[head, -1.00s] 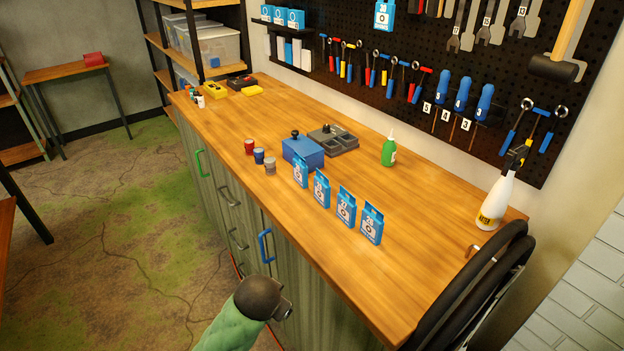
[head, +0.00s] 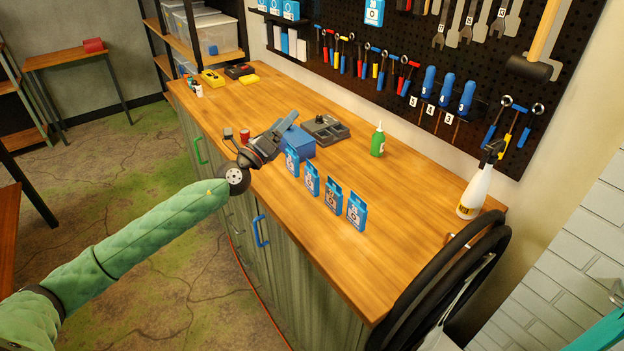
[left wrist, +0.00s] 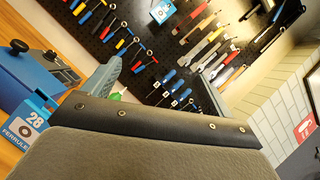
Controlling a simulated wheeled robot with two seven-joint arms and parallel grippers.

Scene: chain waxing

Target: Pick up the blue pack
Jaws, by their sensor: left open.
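Several blue packs stand upright in a slanting row on the wooden bench: the farthest blue pack (head: 291,162), a second (head: 311,180), a third (head: 333,198) and the nearest (head: 357,211). My left gripper (head: 288,124) is over the bench in front of the blue box (head: 301,143), above and beyond the farthest pack, apart from it. In the left wrist view its fingers (left wrist: 153,92) are spread with nothing between them. My right gripper is not in view.
A grey tray (head: 326,130) and a green bottle (head: 377,141) stand behind the row. A red cup (head: 245,135) is beside my left wrist. A white spray bottle (head: 476,190) stands at the right. The bench in front of the packs is clear.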

